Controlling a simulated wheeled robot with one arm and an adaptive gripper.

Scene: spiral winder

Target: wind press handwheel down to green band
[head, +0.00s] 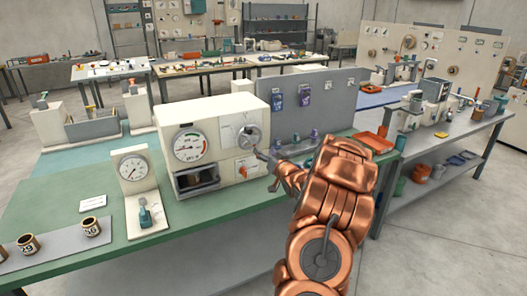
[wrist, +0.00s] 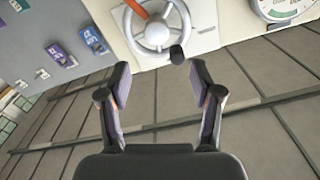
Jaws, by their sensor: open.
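The cream press box (head: 212,113) stands on the green bench. Its round dial (head: 189,145) has coloured arcs; the needle reading is too small to tell. The grey handwheel (head: 249,137) is on the box's front, upper right. In the wrist view the handwheel (wrist: 157,28) shows spokes, a hub and a dark crank knob (wrist: 176,54). Part of the dial (wrist: 284,8) shows at the top right there. My gripper (wrist: 160,78) is open and empty, with the knob beyond its fingertips and apart from them. In the head view my gripper (head: 268,170) is right of and below the handwheel.
A second dial on a stand (head: 133,168) is left of the press. An orange-red lever (head: 243,171) is below the handwheel. A grey panel (head: 310,100) with hanging packs stands behind my arm. An orange tray (head: 373,142) lies to the right. Cups (head: 91,227) sit at front left.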

